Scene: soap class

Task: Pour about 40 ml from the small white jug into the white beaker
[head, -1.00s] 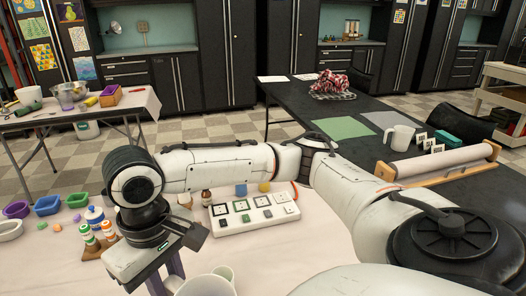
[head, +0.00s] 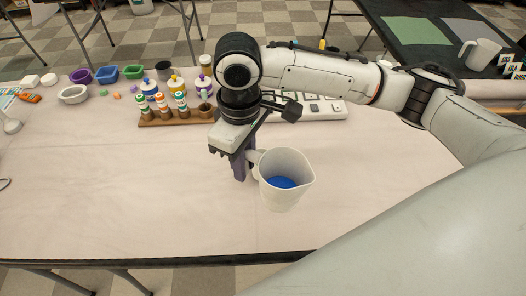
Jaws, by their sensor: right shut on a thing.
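The small white jug (head: 286,198) stands out in the middle of the head view, nearly upright, with blue liquid (head: 282,183) inside. Its spout points right and its handle is on the left. My right gripper (head: 247,165) is shut on the handle side of the jug. I cannot tell whether the jug's base touches the table. I cannot make out a separate white beaker on the near table. My left gripper is not in view.
On the pale table (head: 120,200), a wooden rack (head: 178,116) of small bottles, coloured tubs and a white bowl (head: 73,94) stand at the back. A white tray (head: 325,108) is behind my arm. A white mug (head: 481,54) stands on the dark table. The near left table is clear.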

